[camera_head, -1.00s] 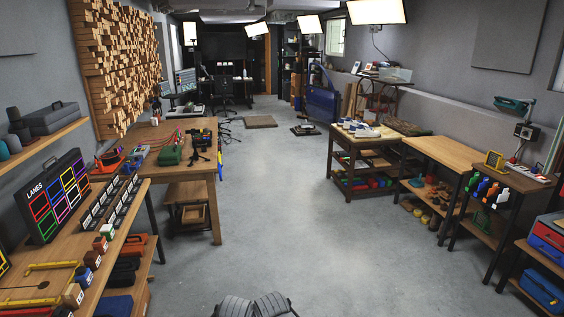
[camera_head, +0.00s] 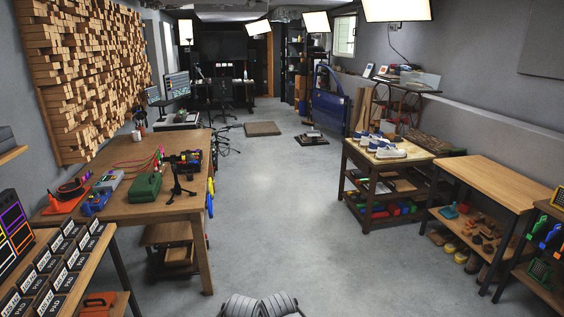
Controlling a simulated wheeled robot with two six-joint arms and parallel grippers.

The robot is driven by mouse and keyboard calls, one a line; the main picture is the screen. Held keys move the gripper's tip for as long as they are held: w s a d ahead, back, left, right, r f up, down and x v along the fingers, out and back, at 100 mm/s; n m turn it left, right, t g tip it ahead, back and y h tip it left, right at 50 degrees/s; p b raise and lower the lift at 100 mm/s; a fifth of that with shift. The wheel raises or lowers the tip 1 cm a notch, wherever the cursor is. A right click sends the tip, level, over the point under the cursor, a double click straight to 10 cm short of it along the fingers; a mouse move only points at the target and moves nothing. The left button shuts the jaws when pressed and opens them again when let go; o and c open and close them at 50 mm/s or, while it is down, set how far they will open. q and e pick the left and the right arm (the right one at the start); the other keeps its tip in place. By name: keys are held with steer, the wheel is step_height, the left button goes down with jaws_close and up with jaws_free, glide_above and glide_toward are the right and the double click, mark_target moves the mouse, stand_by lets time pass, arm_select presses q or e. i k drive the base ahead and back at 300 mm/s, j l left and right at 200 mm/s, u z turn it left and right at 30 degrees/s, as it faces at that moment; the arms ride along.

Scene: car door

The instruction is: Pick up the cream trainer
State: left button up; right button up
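Several pale shoes, some with blue parts, sit on top of the dark wooden cart (camera_head: 345,150) right of the middle. The nearest pale shoe (camera_head: 390,153) lies at the front of the group. At this distance I cannot tell which shoe is the cream trainer. Neither of my grippers shows; only grey parts of my own body are at the bottom edge, far from the cart.
Clear grey floor (camera_head: 270,220) stretches between me and the cart. A wooden workbench (camera_head: 130,200) with tools stands left, and a wooden table (camera_head: 490,182) stands right of the cart. A blue car door (camera_head: 328,102) and a low floor platform (camera_head: 262,129) are farther back.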

mark_target(365, 141)
steer(key=i+j+z, duration=0.1)
steer(key=i, duration=0.8)
steer(key=i+j, duration=0.15)
steer(key=i, duration=0.75)
steer(key=i+l+z, duration=0.25)
steer(key=i+z, duration=0.15)
steer(key=i, duration=0.6)
steer(key=i+z, duration=0.4)
steer(key=i, duration=0.6)
steer(key=i+u, duration=0.25)
steer(key=i, duration=0.65)
steer(key=i+u, duration=0.25)
steer(key=i, duration=0.6)
steer(key=i+z, duration=0.4)
steer(key=i, duration=0.15)
steer(key=i+j+z, duration=0.15)
steer(key=i+z, duration=0.5)
steer(key=i+j+z, duration=0.2)
steer(key=i, duration=0.15)
